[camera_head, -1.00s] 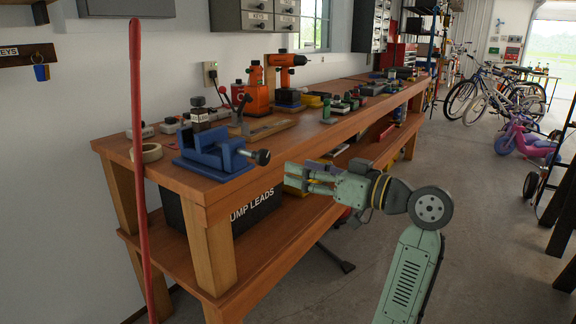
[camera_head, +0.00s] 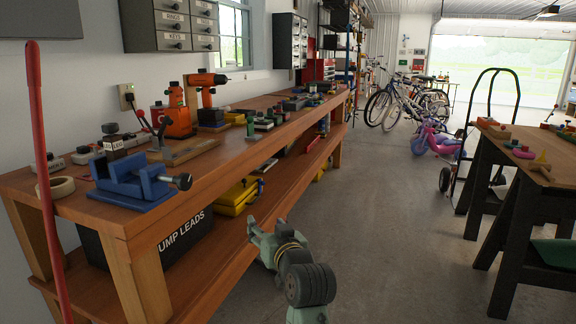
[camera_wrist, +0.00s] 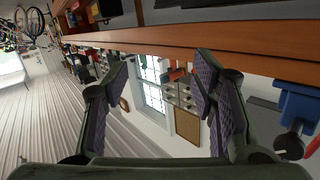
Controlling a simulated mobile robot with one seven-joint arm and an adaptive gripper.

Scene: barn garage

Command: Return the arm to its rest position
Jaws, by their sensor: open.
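My gripper (camera_head: 262,240) hangs in the aisle beside the workbench (camera_head: 225,160), below the bench top and apart from it in the head view. In the wrist view my gripper (camera_wrist: 160,85) has its two fingers spread wide with nothing between them. The wrist view is upside down or nearly so, with the bench edge (camera_wrist: 200,48) across the top and the window (camera_wrist: 152,80) between the fingers.
The bench holds a blue vise (camera_head: 135,185), an orange drill (camera_head: 208,80) and several small items. A red pole (camera_head: 45,180) stands at the left. A second table (camera_head: 520,180) stands at the right. The floor between is clear toward the bicycles (camera_head: 405,103).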

